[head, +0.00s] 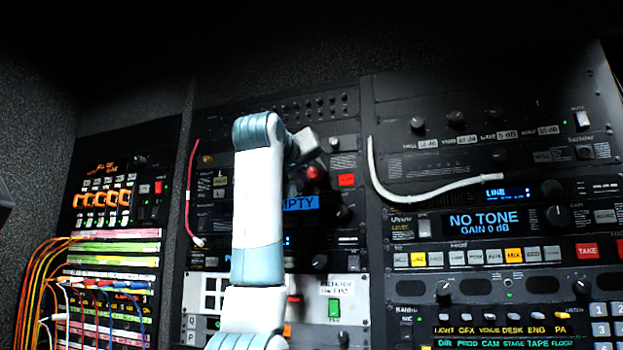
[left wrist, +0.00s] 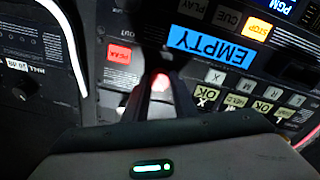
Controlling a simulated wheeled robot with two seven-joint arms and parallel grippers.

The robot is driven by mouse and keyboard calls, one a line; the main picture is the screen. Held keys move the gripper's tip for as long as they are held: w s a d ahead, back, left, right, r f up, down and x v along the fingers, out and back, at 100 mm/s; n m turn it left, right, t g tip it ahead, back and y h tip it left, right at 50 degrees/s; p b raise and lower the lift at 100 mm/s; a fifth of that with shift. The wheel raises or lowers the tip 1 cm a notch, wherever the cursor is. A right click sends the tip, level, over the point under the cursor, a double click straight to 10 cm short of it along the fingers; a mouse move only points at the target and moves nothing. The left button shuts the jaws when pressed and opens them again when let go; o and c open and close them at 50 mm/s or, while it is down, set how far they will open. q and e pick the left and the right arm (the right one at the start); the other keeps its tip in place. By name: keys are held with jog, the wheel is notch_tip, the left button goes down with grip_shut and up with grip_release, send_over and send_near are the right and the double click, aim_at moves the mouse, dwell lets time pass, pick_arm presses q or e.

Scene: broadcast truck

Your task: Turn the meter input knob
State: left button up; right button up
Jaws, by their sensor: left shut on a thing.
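A knob with a red cap (head: 314,172) sits on the dark panel in the middle rack, above the blue display reading EMPTY (head: 302,203). My left gripper (head: 312,161) is at this knob, its arm rising in front of the rack and bending over at the top. I cannot read a label naming this knob. My right gripper is not in view.
A red lit button (head: 347,180) is right of the knob. A white cable (head: 440,194) hangs across the right rack, and a red cable (head: 190,190) hangs at the left edge of the middle rack. Orange patch cords (head: 32,290) fill the lower left.

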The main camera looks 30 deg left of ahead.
pick_arm(q)
jog(key=shift+f+n+b, duration=0.1)
jog(key=shift+n+b, duration=0.3)
jog(key=shift+n, duration=0.7)
jog(key=o, duration=1)
jog(key=shift+o, duration=0.2)
jog(key=shift+s, duration=0.1)
